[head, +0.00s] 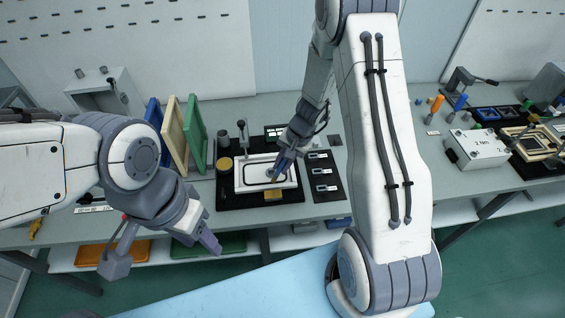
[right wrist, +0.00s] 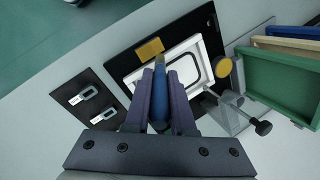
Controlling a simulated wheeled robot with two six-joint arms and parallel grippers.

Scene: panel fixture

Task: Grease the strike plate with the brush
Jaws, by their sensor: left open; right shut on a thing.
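My right gripper (head: 287,152) is shut on the blue-handled brush (right wrist: 174,92), over the white panel (head: 240,183) with a black rectangular seam. I cannot tell for sure which part is the strike plate; a yellow block (head: 274,194) sits at the panel's front edge and also shows in the right wrist view (right wrist: 150,48). My left gripper (head: 160,248) is open and empty, in front of the bench edge at left.
A round yellow-topped pot (head: 225,164) stands left of the panel. A black strip with several metal latch pieces (head: 322,171) lies to the right. Further right stands a white box (head: 479,146).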

